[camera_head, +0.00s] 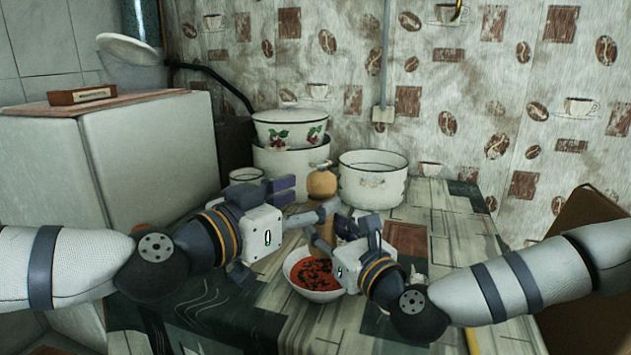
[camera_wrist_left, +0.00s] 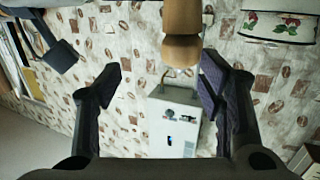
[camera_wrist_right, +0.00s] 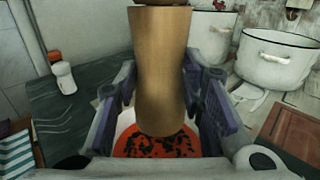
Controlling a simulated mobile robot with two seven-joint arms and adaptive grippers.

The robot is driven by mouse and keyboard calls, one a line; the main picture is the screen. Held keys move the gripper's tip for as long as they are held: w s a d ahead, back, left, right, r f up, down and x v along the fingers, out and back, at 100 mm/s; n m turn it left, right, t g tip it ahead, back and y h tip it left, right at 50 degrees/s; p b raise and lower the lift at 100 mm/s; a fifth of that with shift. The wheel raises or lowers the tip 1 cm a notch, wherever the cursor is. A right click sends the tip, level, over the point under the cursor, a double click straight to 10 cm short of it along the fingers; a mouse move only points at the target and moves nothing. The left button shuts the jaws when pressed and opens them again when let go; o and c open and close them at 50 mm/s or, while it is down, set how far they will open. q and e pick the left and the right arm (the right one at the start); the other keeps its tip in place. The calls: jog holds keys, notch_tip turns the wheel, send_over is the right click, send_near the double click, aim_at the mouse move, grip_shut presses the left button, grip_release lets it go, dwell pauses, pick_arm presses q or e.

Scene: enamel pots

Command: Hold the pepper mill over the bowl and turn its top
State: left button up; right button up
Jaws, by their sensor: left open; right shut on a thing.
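The wooden pepper mill (camera_head: 321,183) stands roughly upright, with a rounded knob at its top. My right gripper (camera_head: 340,237) is shut on the mill's lower body; the mill also shows between its fingers in the right wrist view (camera_wrist_right: 162,75). The white bowl (camera_head: 315,292) stands on the table with red food and dark specks in it. In the right wrist view the mill's lower end is above the bowl's contents (camera_wrist_right: 155,147). My left gripper (camera_head: 305,202) is open beside the mill's upper part. In the left wrist view the mill (camera_wrist_left: 182,35) appears nearer the right-hand finger.
A lidded cherry pot (camera_head: 290,130) sits on another pot (camera_head: 285,162) behind the mill. A white pot (camera_head: 372,185) stands just right of it. A small white bottle (camera_wrist_right: 62,78) and a striped cloth (camera_wrist_right: 18,152) are at the left. The table's front is mostly clear.

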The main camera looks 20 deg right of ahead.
aim_at(313, 185)
pick_arm(q)
jog(key=s+a+n+t+y, duration=0.1)
jog(key=s+a+n+t, duration=0.1)
jog(key=a+t, duration=0.15)
jog(key=shift+g, duration=0.25)
jog(key=x, duration=1.2)
jog(key=shift+w+a+f, duration=0.15)
jog(key=shift+a+f, duration=0.05)
jog(key=shift+f, duration=0.05)
jog(key=c, duration=1.2)
